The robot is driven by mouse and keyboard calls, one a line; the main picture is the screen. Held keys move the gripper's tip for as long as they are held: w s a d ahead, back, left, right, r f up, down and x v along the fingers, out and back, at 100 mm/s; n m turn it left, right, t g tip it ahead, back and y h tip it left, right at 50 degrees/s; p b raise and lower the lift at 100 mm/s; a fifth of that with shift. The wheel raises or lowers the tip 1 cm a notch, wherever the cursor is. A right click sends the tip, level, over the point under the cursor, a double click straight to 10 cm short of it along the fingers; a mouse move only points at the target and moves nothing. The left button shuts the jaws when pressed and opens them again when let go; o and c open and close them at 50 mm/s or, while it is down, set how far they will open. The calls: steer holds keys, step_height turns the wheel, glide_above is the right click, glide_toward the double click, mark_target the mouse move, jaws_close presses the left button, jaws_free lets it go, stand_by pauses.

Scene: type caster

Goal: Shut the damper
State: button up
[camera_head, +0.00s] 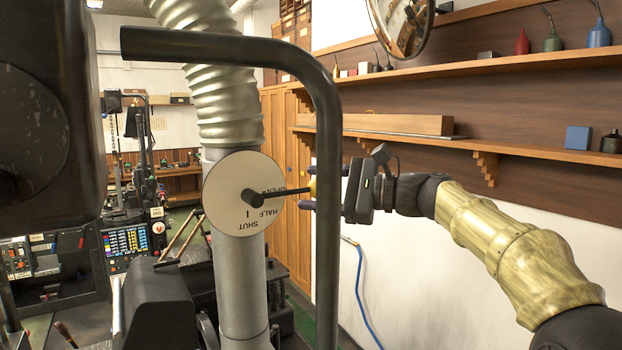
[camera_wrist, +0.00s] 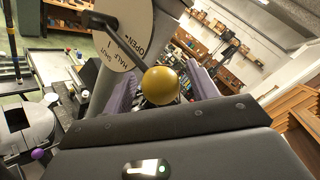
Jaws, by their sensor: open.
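The damper is a round white dial (camera_head: 236,206) on a grey vertical pipe, marked OPEN, HALF and SHUT; it also shows in the wrist view (camera_wrist: 122,28). Its dark lever (camera_head: 284,192) points right, at the OPEN mark. A yellow ball knob (camera_wrist: 160,86) tips the lever. My gripper (camera_head: 311,188) is at the lever's end, right of the dial. In the wrist view its purple fingers (camera_wrist: 164,90) are open, one on each side of the knob. Whether either finger touches the knob cannot be told. The black bar partly hides the gripper in the head view.
A thick black bent bar (camera_head: 328,130) stands in front of the gripper. A ribbed duct (camera_head: 214,85) rises above the damper pipe (camera_head: 240,290). Wall shelves (camera_head: 480,150) with bottles run along the right, above my arm. Machinery stands behind the pipe.

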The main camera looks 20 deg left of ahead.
steer(key=shift+a, duration=0.75)
jaws_close()
steer(key=shift+f, duration=0.1)
steer(key=shift+f, duration=0.1)
